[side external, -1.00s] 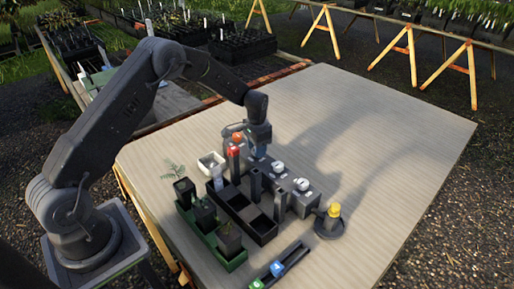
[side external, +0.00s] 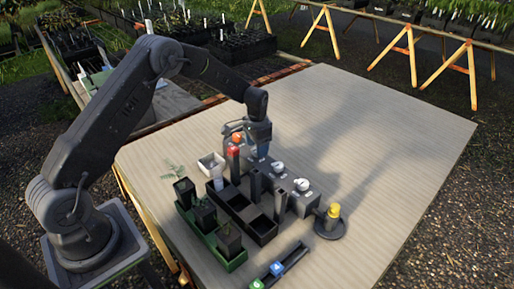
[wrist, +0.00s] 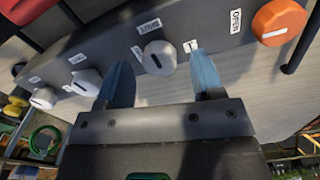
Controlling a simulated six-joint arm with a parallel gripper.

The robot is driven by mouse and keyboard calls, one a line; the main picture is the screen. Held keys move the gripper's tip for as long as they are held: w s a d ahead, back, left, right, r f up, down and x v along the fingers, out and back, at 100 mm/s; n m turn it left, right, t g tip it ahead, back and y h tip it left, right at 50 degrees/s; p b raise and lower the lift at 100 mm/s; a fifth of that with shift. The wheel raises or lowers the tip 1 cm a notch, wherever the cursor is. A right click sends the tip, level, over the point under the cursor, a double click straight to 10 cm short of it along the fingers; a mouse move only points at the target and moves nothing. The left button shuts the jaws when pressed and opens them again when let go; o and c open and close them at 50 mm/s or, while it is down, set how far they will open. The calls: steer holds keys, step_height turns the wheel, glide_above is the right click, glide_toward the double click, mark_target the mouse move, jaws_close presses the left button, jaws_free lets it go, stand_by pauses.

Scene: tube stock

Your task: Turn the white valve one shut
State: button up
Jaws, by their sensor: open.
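A grey valve panel (side external: 290,201) carries white round knobs with dark pointer lines. One white knob (wrist: 160,57) lies just beyond and between my fingertips in the wrist view, with a printed label above it. Two more white knobs, one (wrist: 87,82) and another (wrist: 43,98), are to its left; they show in the side view, one (side external: 277,168) and another (side external: 301,185). An orange knob (wrist: 279,22) is at the right, beside an OPEN label. My gripper (wrist: 161,72) is open, its blue fingers apart. Contact with the knob cannot be told. The numbers are too small to read.
A red-topped post (side external: 233,152) stands close by my gripper. A yellow-topped item (side external: 333,212) stands at right. The far table (side external: 370,120) is clear.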

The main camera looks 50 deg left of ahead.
step_height(320, 180, up, 13)
stand_by(0.3)
steer(key=shift+f, duration=0.1)
steer(key=s+d+r+n+t, duration=0.1)
steer(key=s+d+r, duration=0.2)
steer(key=s+r, duration=0.4)
steer(key=s+d+r+t, duration=0.2)
steer(key=s+d+r, duration=0.2)
steer(key=s+r, duration=0.3)
steer(key=s+d+n+t, duration=0.1)
steer(key=s+d, duration=0.3)
steer(key=s, duration=1.4)
steer(key=shift+f+t, duration=0.15)
steer(key=shift+t, duration=0.65)
